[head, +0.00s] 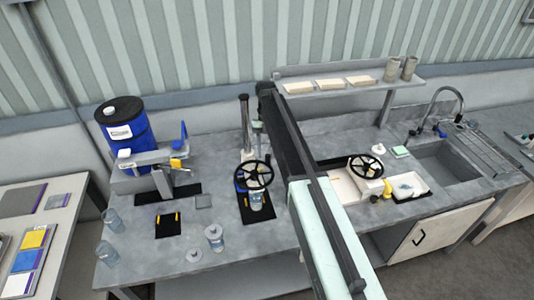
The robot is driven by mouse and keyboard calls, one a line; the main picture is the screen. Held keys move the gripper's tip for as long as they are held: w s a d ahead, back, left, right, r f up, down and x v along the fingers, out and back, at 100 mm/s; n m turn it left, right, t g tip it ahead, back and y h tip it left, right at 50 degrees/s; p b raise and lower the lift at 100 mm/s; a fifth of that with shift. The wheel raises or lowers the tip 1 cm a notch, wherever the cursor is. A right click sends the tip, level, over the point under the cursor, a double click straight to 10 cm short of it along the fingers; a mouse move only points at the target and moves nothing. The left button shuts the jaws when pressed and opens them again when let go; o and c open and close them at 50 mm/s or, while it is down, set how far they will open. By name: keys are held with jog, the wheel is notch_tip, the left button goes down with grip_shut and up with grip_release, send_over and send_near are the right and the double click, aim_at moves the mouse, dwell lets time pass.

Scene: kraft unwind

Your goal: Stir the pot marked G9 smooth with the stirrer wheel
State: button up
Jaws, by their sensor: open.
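A black spoked handwheel (254,175) sits on a stand with an upright post (246,125), left of centre on the bench. A clear pot with bluish parts (257,200) stands under this wheel. A second black handwheel (366,168) is on a pale machine with a yellow part (387,188), further right. The G9 mark is too small to read on any pot. My arm crosses the middle of the view; I cannot make out my gripper.
The grey bench (180,268) also holds a blue drum (127,130) on a stand, clear beakers (108,253) at left, and a white tray (407,186). A shelf (350,88) stands behind, a sink (447,165) at right. Front bench space is mostly clear.

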jog(key=p+v, duration=0.3)
jog(key=v, duration=0.2)
jog(key=shift+d, duration=0.1)
